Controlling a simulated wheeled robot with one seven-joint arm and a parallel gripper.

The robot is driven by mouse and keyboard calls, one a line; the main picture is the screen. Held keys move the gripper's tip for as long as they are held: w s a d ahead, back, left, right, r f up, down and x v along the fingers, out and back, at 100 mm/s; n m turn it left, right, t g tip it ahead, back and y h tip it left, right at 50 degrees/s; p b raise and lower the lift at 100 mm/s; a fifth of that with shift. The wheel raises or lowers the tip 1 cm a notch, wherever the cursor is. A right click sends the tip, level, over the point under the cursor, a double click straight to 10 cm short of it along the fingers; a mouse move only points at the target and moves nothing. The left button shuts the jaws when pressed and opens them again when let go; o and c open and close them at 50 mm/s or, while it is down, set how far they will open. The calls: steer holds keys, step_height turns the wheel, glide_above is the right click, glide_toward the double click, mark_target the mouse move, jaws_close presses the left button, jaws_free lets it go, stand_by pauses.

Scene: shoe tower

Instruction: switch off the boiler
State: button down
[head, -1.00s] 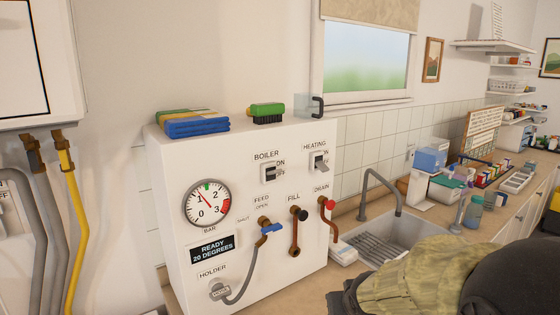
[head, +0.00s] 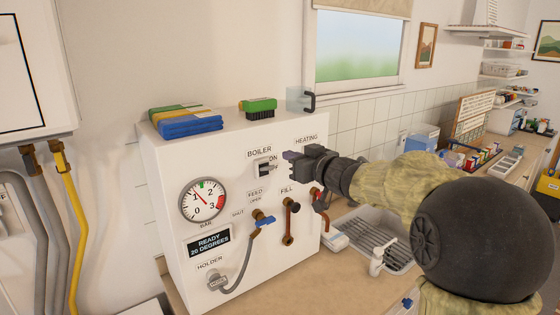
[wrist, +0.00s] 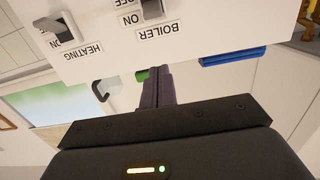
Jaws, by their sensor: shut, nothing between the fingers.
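The boiler switch (head: 264,170) is on the front of a white cabinet (head: 170,195), under the label BOILER, with ON beside its upper part. It also shows in the upside-down wrist view (wrist: 152,9), with ON and OFF beside it. I cannot tell its lever's position for sure. My gripper (head: 289,156) is shut and empty, just right of the boiler switch in the head view. In the wrist view its fingers (wrist: 155,72) point toward the BOILER label, apart from the switch. The heating switch (wrist: 62,32) shows there too, but my gripper hides it in the head view.
Below are a pressure gauge (head: 204,200), a display (head: 209,242) reading READY 20 DEGREES, a blue-handled feed tap (head: 263,219) and the fill valve (head: 290,207). A sink (head: 375,240) is right.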

steer(key=p, duration=0.3)
glide_above(265, 168)
steer(key=w+d, duration=0.1)
steer(key=shift+d+f, duration=0.15)
steer(key=shift+f, duration=0.25)
steer(key=shift+s+d+f, duration=0.2)
steer(key=shift+s+f, duration=0.05)
steer(key=shift+f, duration=0.4)
steer(key=shift+s+d+f, duration=0.15)
steer(key=shift+s+f, duration=0.1)
steer(key=shift+f, duration=0.35)
steer(key=shift+s+d+f, duration=0.2)
steer(key=shift+s+f, duration=0.05)
steer(key=shift+f, duration=0.4)
steer(key=shift+f, duration=0.1)
